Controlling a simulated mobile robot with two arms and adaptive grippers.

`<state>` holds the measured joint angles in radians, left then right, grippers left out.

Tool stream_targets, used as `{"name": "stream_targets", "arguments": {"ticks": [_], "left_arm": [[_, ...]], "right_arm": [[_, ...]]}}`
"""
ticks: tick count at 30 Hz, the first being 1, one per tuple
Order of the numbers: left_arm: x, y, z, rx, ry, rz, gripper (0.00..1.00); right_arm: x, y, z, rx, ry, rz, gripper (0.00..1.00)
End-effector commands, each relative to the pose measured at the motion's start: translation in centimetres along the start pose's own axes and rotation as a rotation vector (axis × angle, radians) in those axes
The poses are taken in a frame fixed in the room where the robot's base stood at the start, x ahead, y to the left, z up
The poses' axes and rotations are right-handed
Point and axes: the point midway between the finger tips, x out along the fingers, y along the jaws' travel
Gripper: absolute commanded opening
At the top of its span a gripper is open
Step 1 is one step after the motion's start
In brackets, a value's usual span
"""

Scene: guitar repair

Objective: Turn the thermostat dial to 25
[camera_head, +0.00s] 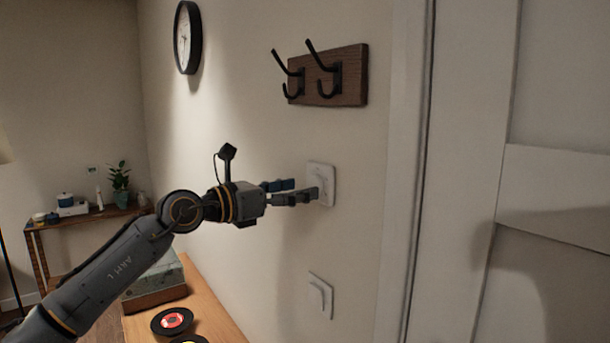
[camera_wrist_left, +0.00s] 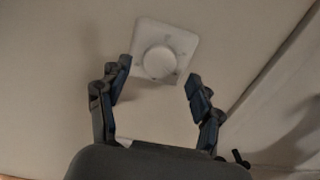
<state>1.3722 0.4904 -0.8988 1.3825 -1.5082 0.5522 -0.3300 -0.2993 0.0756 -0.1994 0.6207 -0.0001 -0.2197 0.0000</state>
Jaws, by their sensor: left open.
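The thermostat is a white square plate (camera_head: 323,172) on the wall below the coat hooks. In the left wrist view its round white dial (camera_wrist_left: 159,62) sits in the middle of the plate (camera_wrist_left: 181,40). The marks around the dial are too faint to read. My left gripper (camera_head: 304,189) reaches towards the plate from the left. In the left wrist view its open fingers (camera_wrist_left: 160,78) stand either side of the dial's lower part, with nothing between them. I cannot tell whether a fingertip touches the plate. My right gripper is not in view.
A light switch (camera_head: 320,296) is on the wall below the thermostat. A wooden rack with black hooks (camera_head: 345,76) is above it. A white door (camera_head: 470,190) stands to the right. A wooden table (camera_head: 215,312) with records (camera_head: 172,321) is below my left arm.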

Motion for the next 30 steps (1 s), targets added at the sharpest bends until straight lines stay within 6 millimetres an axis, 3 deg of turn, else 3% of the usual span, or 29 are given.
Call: {"name": "stream_targets", "arguments": {"ticks": [6, 16, 24, 30], "left_arm": [[2.2, 0.0, 0.1, -0.002, -0.001, 0.0, 0.65], [2.6, 0.1, -0.1, -0.001, -0.001, 0.0, 0.65], [2.5, 0.0, 0.0, -0.001, -0.001, 0.0, 0.12], [2.5, 0.1, -0.1, 0.006, -0.001, 0.0, 0.1]], "right_arm": [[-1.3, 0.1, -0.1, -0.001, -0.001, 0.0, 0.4], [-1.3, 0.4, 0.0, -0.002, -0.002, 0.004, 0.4], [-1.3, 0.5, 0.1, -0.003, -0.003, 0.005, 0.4], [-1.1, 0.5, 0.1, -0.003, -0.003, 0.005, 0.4]]}}
